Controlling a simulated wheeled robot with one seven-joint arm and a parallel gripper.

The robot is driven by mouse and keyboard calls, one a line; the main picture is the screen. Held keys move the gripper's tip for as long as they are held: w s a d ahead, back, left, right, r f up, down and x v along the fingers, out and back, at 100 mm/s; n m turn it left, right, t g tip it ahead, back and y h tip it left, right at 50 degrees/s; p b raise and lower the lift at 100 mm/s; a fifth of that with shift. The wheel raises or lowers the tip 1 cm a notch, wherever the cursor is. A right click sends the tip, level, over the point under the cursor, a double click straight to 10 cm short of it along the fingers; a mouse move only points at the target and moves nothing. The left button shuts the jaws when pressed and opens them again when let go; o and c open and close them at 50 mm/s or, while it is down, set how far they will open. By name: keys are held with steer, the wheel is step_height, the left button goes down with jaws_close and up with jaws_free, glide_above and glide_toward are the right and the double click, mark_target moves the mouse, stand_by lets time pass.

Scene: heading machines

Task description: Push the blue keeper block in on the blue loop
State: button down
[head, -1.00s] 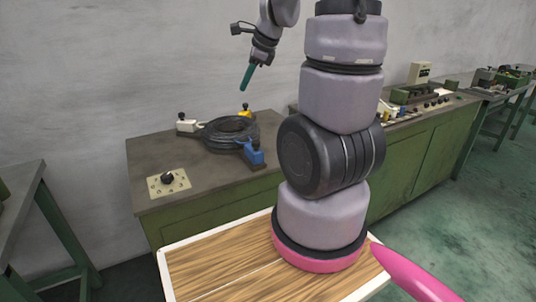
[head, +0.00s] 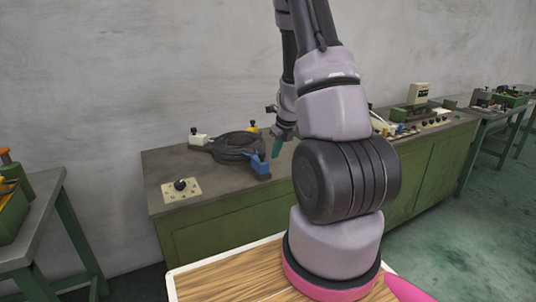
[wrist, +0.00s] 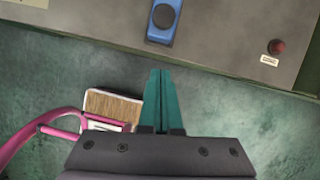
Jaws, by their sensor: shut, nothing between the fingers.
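The blue keeper block (head: 260,164) stands at the front right of a dark coiled loop (head: 238,147) on the green bench (head: 165,165). The wrist view shows a blue block with a dark round knob (wrist: 163,20) at the top. The coil is out of that view. My gripper (head: 277,150) has its teal fingers pointing down, just right of the blue block in the head view. In the wrist view its fingers (wrist: 158,72) are together and empty, with a gap of bench top and floor between their tips and the block.
A white block (head: 198,138) and a yellow block (head: 252,127) stand at the coil's left and back. A plate with a black knob (head: 181,188) lies at the bench's left front. The wrist view shows a red button (wrist: 278,46) on the bench. Small items stand farther right.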

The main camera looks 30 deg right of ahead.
mark_target(264, 162)
steer(key=shift+w+a+f, duration=0.15)
steer(key=shift+w+f, duration=0.25)
steer(key=shift+w, duration=0.4)
steer(key=shift+w+a+f, duration=0.15)
steer(key=shift+w+f, duration=0.2)
steer(key=shift+w, duration=0.45)
steer(key=shift+w+a+f, duration=0.15)
steer(key=shift+w+f, duration=0.25)
steer(key=shift+w, duration=0.4)
steer(key=shift+w, duration=0.1)
steer(key=w, duration=0.5)
steer(key=shift+w+a, duration=0.15)
steer(key=shift+w, duration=0.15)
steer(key=shift+r, duration=0.1)
